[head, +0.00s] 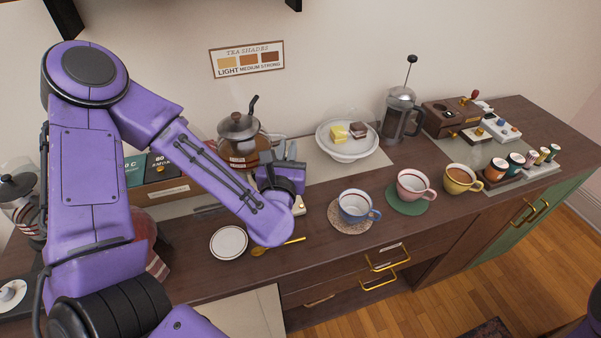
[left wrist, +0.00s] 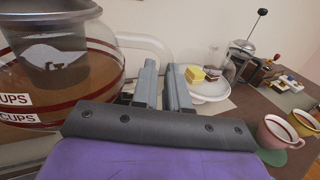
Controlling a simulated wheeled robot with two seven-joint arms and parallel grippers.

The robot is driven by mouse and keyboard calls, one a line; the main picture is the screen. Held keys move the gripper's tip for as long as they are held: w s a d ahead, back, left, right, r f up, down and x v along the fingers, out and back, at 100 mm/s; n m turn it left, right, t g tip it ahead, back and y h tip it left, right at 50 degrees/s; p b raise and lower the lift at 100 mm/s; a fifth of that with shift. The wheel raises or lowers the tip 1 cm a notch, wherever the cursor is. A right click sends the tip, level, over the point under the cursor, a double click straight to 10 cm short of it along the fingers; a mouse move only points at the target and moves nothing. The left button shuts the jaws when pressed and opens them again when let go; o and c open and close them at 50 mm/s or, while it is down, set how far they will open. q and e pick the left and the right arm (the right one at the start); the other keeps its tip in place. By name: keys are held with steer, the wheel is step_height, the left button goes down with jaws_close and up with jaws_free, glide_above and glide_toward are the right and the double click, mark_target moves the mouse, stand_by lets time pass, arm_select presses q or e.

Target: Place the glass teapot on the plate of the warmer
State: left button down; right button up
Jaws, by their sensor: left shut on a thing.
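The glass teapot (head: 238,150) has a dark lid and holds brown tea; it stands upright behind my left forearm. In the left wrist view its round body (left wrist: 60,75), with red bands and "CUPS" labels, fills the left side. My left gripper (head: 283,165) is at the teapot's right side, shut on its clear handle (left wrist: 150,42); the fingers (left wrist: 163,85) show close together there. A pale block with a small knob (head: 299,206), perhaps part of the warmer, shows just below the gripper. The warmer's plate and the teapot's underside are hidden behind my arm. My right gripper is out of view.
A white cake stand (head: 348,150) and a French press (head: 401,115) stand to the right. Blue, pink and yellow cups (head: 357,206) line the counter front. A small saucer (head: 229,243) and a gold spoon (head: 275,247) lie near the front edge.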

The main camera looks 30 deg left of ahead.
arm_select(q)
steer(key=w+f+b, duration=0.3)
steer(key=f+b, duration=0.1)
steer(key=w+f+b, duration=0.3)
steer(key=w+b, duration=0.1)
steer(key=w+a+f+b, duration=0.1)
steer(key=w+f+b, duration=0.2)
steer(key=f+b, duration=0.1)
steer(key=shift+w+f, duration=0.25)
steer(key=shift+f, duration=0.1)
steer(key=shift+w, duration=0.15)
steer(key=shift+r, duration=0.1)
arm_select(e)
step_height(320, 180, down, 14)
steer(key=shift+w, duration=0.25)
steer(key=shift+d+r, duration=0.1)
arm_select(q)
steer(key=c, duration=1.1)
jaws_free()
steer(key=shift+c, duration=0.2)
